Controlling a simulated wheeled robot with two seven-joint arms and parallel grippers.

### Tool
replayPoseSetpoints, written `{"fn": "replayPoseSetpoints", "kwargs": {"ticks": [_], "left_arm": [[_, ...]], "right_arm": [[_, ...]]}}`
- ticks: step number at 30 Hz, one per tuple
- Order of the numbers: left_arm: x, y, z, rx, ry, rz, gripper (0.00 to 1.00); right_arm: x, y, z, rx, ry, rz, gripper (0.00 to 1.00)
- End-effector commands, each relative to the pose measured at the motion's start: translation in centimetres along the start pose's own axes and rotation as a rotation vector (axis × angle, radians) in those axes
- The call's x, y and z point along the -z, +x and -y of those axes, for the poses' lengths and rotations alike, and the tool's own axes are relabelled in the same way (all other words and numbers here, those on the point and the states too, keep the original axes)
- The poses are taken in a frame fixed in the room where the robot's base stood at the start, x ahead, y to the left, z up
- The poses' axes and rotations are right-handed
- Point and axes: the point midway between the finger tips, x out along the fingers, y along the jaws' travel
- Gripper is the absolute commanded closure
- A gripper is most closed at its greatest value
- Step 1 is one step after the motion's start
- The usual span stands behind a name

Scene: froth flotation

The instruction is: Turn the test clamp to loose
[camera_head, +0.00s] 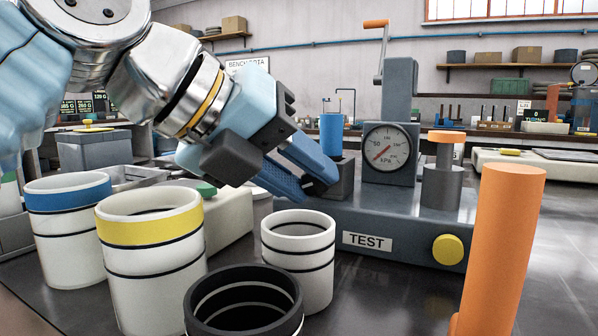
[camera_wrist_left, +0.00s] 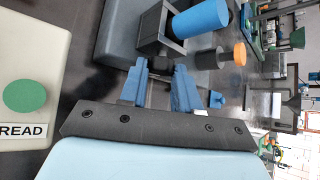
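The grey TEST station (camera_head: 370,225) carries a dial gauge (camera_head: 388,148) and a yellow button (camera_head: 447,249). A blue cylinder (camera_head: 331,133) stands upright in a dark open block (camera_head: 345,180) on it; the cylinder also shows in the left wrist view (camera_wrist_left: 200,22). A grey post with an orange cap (camera_head: 446,137) stands at its right. I cannot tell which part is the test clamp or its setting. My right gripper is not in view.
White cups with blue (camera_head: 68,195) and yellow (camera_head: 150,225) bands, a plain white cup (camera_head: 298,250) and a black cup (camera_head: 243,305) stand below my left arm. A tall orange post (camera_head: 503,240) is near, at right. A crank (camera_head: 379,50) rises behind the gauge.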

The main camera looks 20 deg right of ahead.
Motion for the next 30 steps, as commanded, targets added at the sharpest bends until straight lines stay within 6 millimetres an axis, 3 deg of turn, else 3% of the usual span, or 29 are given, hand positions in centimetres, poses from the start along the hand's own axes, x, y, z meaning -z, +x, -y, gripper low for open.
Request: {"fn": "replayPoseSetpoints", "kwargs": {"ticks": [1, 5, 15, 23, 30], "left_arm": [[0.0, 0.0, 0.0, 0.0, 0.0, 0.0, 0.61], [0.0, 0.0, 0.0, 0.0, 0.0, 0.0, 0.43], [-0.1, 0.0, 0.1, -0.016, 0.016, 0.0, 0.43], [0.0, 0.1, 0.6, -0.167, 0.168, 0.001, 0.43], [-0.2, -5.2, 1.5, -0.174, 0.177, 0.002, 0.43]], "right_arm": [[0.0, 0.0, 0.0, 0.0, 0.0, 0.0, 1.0], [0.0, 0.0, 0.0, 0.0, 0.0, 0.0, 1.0], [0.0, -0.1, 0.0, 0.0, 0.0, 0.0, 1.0], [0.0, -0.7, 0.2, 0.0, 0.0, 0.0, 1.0], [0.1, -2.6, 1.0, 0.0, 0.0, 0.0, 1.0]]}}
